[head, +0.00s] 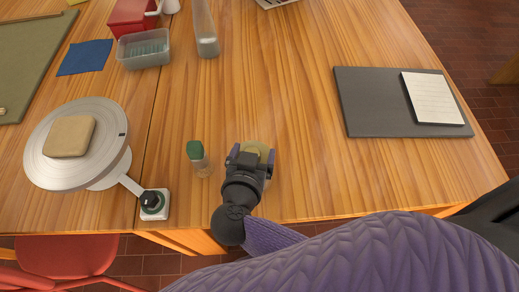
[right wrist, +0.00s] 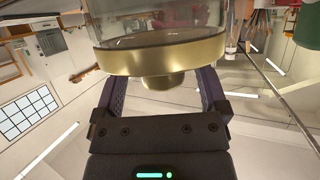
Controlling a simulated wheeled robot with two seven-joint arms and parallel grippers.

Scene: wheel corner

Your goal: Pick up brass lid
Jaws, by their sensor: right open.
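The brass lid (head: 259,149) sits near the front edge of the wooden table, partly hidden by my right gripper (head: 252,156). In the right wrist view the lid (right wrist: 165,55) shows as a wide gold disc with a small round knob (right wrist: 162,81) facing the gripper's palm. A clear glass jar (right wrist: 150,17) adjoins the lid's other side. My right gripper (right wrist: 160,74) is open, with one purple finger on each side of the knob. A gap shows between the knob and both fingers. The left gripper is not in view.
A green-capped clear bottle (head: 199,160) stands close left of the gripper. Further left are a turntable (head: 105,163) with a tan block and a switch box (head: 153,204). A dark board (head: 375,110) with a white pad lies right. The table between is clear.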

